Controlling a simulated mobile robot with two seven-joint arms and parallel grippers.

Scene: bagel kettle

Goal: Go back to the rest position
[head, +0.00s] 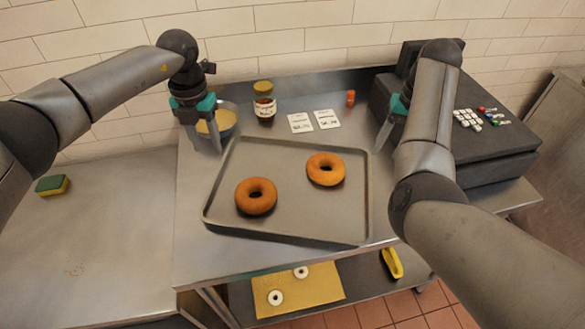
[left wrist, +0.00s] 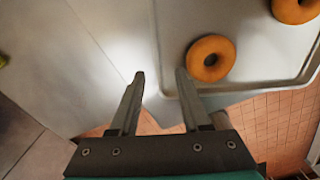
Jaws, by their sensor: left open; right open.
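Two bagels lie flat on the metal tray (head: 290,228): the near left bagel (head: 256,196) and the far right bagel (head: 325,169). Both grippers are apart from the bagels.
A dark cash register (head: 480,150) is at right. A sponge (head: 52,185) lies on the clear left counter. A yellow board (head: 298,290) is below.

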